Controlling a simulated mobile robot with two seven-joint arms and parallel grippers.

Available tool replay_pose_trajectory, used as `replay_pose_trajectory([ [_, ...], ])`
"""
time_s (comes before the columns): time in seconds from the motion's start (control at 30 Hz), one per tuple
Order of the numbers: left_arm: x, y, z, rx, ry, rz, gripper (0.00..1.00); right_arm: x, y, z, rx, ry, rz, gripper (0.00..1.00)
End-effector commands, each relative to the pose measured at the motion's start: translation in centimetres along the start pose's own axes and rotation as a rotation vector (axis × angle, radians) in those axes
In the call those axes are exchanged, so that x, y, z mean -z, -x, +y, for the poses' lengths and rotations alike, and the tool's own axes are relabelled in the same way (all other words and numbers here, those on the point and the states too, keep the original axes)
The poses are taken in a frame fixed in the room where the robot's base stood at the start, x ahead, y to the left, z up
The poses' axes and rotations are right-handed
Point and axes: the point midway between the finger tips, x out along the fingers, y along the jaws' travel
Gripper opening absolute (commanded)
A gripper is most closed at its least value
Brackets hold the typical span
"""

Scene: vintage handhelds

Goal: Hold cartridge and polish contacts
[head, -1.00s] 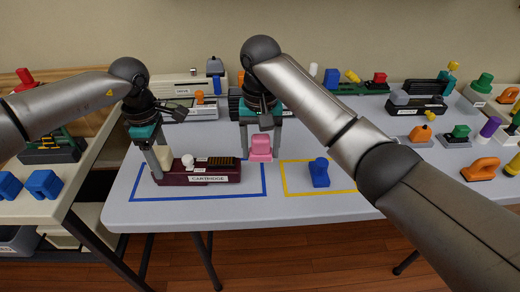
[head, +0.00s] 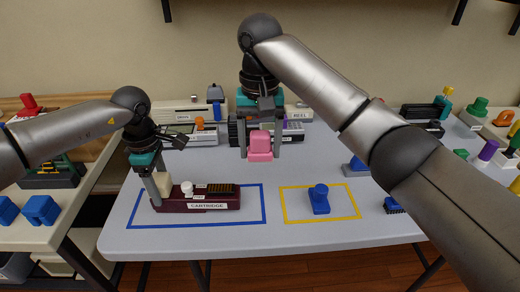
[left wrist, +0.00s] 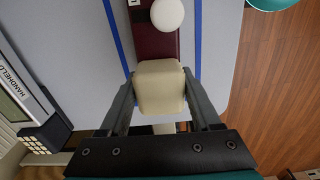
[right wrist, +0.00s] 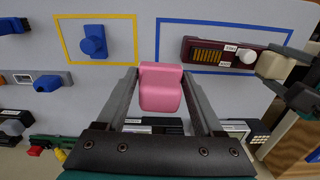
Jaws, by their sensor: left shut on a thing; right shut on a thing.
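The maroon cartridge (head: 215,202) lies in the blue-outlined area (head: 145,226) with its label toward me. It has a white knob (head: 186,188), a cream block (head: 163,182) at its left end and gold contacts (right wrist: 208,55). My left gripper (left wrist: 160,80) is shut on the cream block, one finger on each side. My right gripper (right wrist: 160,82) is shut on a pink block (head: 260,146). It holds the block in the air, behind and to the right of the cartridge in the head view, apart from the contacts.
A blue knobbed piece (head: 320,200) stands in the yellow-outlined area (head: 291,216). Handheld devices stand along the back, one labelled REEL (head: 298,115). Other coloured pieces sit at the right. The table between the two outlines is clear.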

Motion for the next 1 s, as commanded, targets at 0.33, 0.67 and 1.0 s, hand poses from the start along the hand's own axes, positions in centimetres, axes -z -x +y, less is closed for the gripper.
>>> replay_pose_trajectory([
  [0.33, 0.0, -0.3, -0.1, 0.005, -0.001, 0.0, 0.0, 0.0, 0.0, 0.0, 0.0, 0.0, 0.0, 0.0],
  [0.67, 0.0, -0.3, -0.1, 0.005, -0.001, 0.001, 0.0, -0.1, 1.0, -4.9, 0.004, 0.014, -0.007, 0.0],
  [1.0, 0.0, -0.3, -0.1, 0.005, -0.001, 0.001, 0.0, -0.3, 1.9, -9.1, -0.001, 0.002, 0.002, 0.0],
])
